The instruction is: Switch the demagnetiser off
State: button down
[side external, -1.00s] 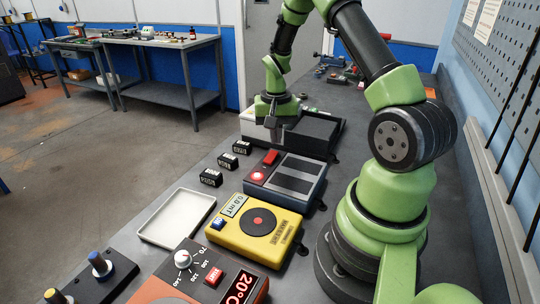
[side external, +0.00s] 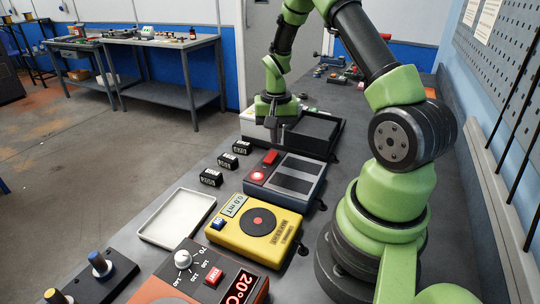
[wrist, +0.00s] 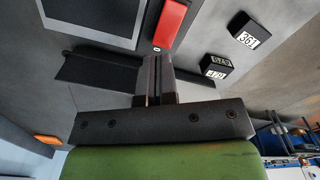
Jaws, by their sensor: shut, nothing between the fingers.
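The demagnetiser (side external: 305,174) appears to be the blue-grey box with dark plates on top, in the middle of the bench. Its red rocker switch (side external: 270,157) is near the box's far left edge, and a red lamp (side external: 257,176) beside it glows. In the wrist view the switch (wrist: 173,22) shows just beyond and right of my fingertips. My gripper (side external: 271,140) is shut and empty, pointing down beyond the far side of the demagnetiser, apart from the switch. In the wrist view my gripper (wrist: 157,60) shows its two fingers together.
A yellow meter (side external: 284,241) stands nearer the camera, with a white tray (side external: 147,237) to its left. Small black numbered blocks (side external: 211,178) stand left of the demagnetiser. A black open box (side external: 338,137) is behind it, right of my gripper. An orange heater (side external: 150,288) is in front.

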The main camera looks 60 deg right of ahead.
aim_at(275, 153)
jog(key=shift+f, duration=1.35)
dwell(0.6)
jog(key=shift+r, duration=3.05)
jog(key=a+r+n+t, duration=0.2)
jog(key=a+r, duration=0.4)
jog(key=r, duration=0.3)
jog(key=s+a+r+n+t+y, duration=0.1)
jog(key=s+a+r+n+t, duration=0.1)
jog(key=s+a+r, duration=0.3)
jog(key=s+a+r+n+t+y, duration=0.1)
jog(key=s+a+r+n+t, duration=0.2)
jog(key=s+a, duration=0.4)
jog(key=shift+a+r+n, duration=0.5)
jog(key=shift+a+r, duration=0.75)
jog(key=shift+a, duration=0.6)
